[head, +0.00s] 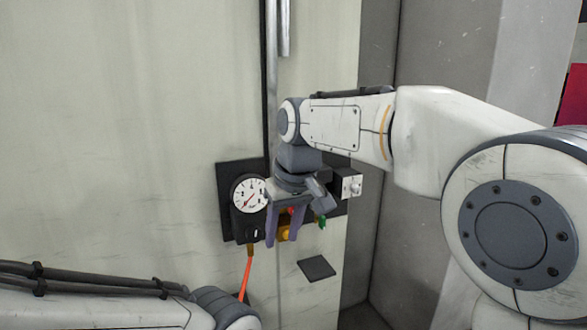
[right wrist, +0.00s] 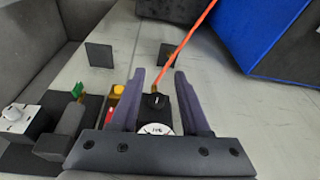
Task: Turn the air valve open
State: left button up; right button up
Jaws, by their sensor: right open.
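A dark panel (head: 229,176) on the pale wall carries a round white gauge (head: 248,194) on a black block. A small black knob with a white mark (right wrist: 155,100) sits below the dial, where an orange hose (right wrist: 185,42) leaves the block. A green lever (head: 321,221), a yellow knob (right wrist: 118,89) and a red part (right wrist: 110,113) are beside it. No label shows which one is the air valve. My right gripper (head: 283,238) is open in front of the panel. In the right wrist view its fingers (right wrist: 163,78) appear either side of the black knob; contact cannot be told. My left gripper is out of view.
A box with a white knob (head: 352,186) stands out at the panel's right. A dark square plate (head: 316,268) is on the wall below. A vertical pipe (head: 271,80) runs above the panel. A blue-faced box (right wrist: 265,40) is at the wrist view's upper right.

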jog(key=w+d+r+m+t+p, duration=0.1)
jog(key=w+d+r+p, duration=0.25)
jog(key=w+r, duration=0.75)
pick_arm(q)
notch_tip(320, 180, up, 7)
jog(key=p, duration=0.2)
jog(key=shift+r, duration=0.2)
pick_arm(e)
jog(key=x, duration=1)
jog(key=shift+w, duration=0.3)
jog(key=shift+r, duration=0.1)
grip_shut()
